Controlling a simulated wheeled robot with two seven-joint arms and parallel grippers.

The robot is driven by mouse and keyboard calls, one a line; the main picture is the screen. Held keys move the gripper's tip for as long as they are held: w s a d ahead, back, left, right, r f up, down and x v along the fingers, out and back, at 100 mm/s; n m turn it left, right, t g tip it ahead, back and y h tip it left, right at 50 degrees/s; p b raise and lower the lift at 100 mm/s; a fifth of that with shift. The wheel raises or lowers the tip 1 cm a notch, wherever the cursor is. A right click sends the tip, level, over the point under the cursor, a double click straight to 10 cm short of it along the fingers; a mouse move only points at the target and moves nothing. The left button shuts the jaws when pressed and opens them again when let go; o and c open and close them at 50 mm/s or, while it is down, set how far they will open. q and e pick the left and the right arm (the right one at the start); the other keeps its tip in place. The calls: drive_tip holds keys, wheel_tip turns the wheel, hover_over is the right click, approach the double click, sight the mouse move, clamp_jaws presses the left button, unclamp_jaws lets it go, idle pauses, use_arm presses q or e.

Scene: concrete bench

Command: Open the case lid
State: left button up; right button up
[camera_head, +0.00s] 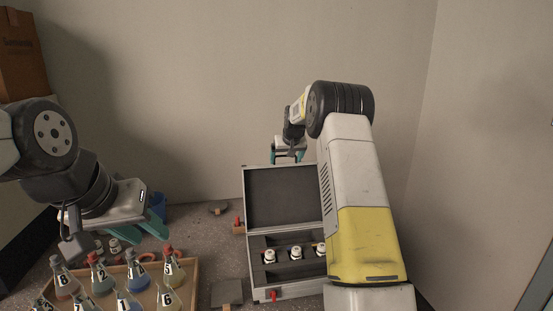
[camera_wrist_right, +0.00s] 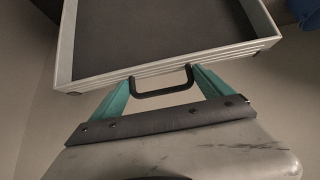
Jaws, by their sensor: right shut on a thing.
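The grey case (camera_head: 249,262) stands open on the bench, its lid (camera_head: 280,197) raised roughly upright with a dark lining. Several white-capped vials sit in a row in its base. In the right wrist view the lid (camera_wrist_right: 165,58) shows its rim and black handle (camera_wrist_right: 163,93). My right gripper (camera_head: 288,157) is at the lid's top edge; its teal fingers (camera_wrist_right: 163,84) are on either side of the handle, shut on it. My right arm hides the case's right side. My left gripper (camera_head: 143,231) is above the bench at the left, its teal fingers apart and empty.
A wooden tray (camera_head: 193,272) of numbered flasks stands at front left, under my left gripper. A blue container (camera_head: 156,204) is behind that gripper. Red knobs (camera_head: 273,295) and small grey plates lie near the case. A cardboard box (camera_head: 20,55) is at far left. Walls close off the back and right.

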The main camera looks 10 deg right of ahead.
drive_tip(key=shift+w+r, duration=0.15)
drive_tip(key=shift+r, duration=0.15)
drive_tip(key=o, duration=1.8)
drive_tip(key=shift+f, duration=0.1)
drive_tip(key=v, duration=0.8)
drive_tip(key=shift+f, duration=0.1)
